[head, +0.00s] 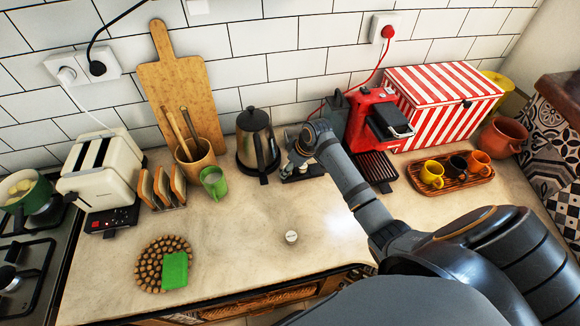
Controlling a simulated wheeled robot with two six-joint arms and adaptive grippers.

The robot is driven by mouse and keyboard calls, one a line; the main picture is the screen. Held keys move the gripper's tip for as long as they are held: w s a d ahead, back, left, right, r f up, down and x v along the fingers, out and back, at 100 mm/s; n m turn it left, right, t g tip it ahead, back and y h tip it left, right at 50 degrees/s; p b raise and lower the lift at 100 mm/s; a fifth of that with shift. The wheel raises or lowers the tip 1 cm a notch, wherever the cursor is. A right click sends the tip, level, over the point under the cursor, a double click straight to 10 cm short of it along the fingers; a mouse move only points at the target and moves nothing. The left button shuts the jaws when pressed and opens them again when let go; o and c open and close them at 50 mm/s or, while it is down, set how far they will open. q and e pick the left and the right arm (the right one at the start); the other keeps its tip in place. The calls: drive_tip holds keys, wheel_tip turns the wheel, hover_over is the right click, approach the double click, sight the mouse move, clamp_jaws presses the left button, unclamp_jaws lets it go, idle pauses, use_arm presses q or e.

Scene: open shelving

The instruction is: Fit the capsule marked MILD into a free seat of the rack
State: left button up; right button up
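A small round capsule (291,237) with a pale top stands alone on the front middle of the counter. Its lettering is too small to read. My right gripper (290,172) is at the back of the counter, left of the red coffee machine and well behind the capsule. Its fingers are too small and dark to show whether they are open or shut. A low dark object with pale spots (312,171) lies beside the gripper, partly hidden by my arm; I cannot tell whether it is the rack or see its seats. My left gripper is not in view.
A kettle (257,145) stands left of my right gripper, and the red coffee machine (372,125) stands to its right. A cup tray (466,184), green mug (214,182), toast holder (168,207) and round trivet (150,277) surround clear counter around the capsule.

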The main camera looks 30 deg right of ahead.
drive_tip(key=b+v, duration=0.1)
drive_tip(key=v, duration=1.1)
drive_tip(key=shift+r, duration=0.1)
